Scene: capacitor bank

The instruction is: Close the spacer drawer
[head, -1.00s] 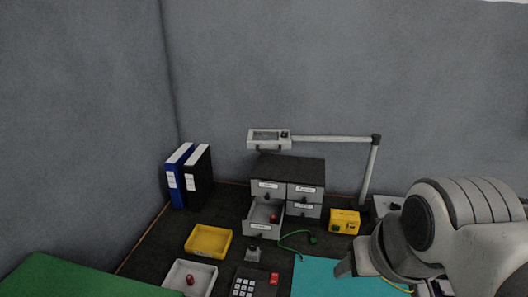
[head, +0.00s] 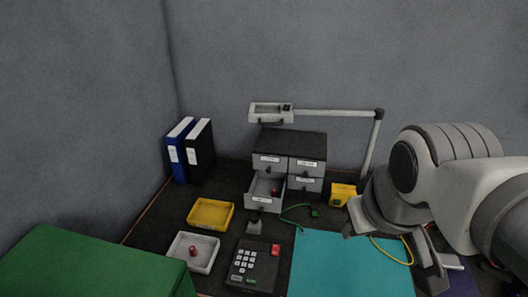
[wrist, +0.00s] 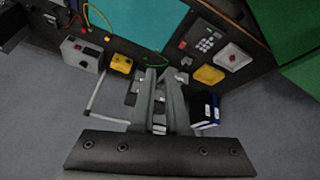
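The grey drawer cabinet (head: 290,139) stands at the back of the bench. The drawer labels are too small to read, so I cannot confirm which is the spacer drawer. My gripper, at the right in the head view, is apart from the cabinet and to the right of the open drawer. In the wrist view my gripper (wrist: 159,73) has a gap between its fingers and nothing visible held. The fingers partly hide the cabinet there.
A lamp arm (head: 335,113) reaches above the cabinet. A yellow box (head: 342,194) stands to its right and a green cable (head: 294,208) lies in front. A yellow tray (head: 211,213), white tray (head: 193,252), keypad (head: 252,262) and teal mat (head: 345,262) occupy the foreground. Binders (head: 190,150) stand left.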

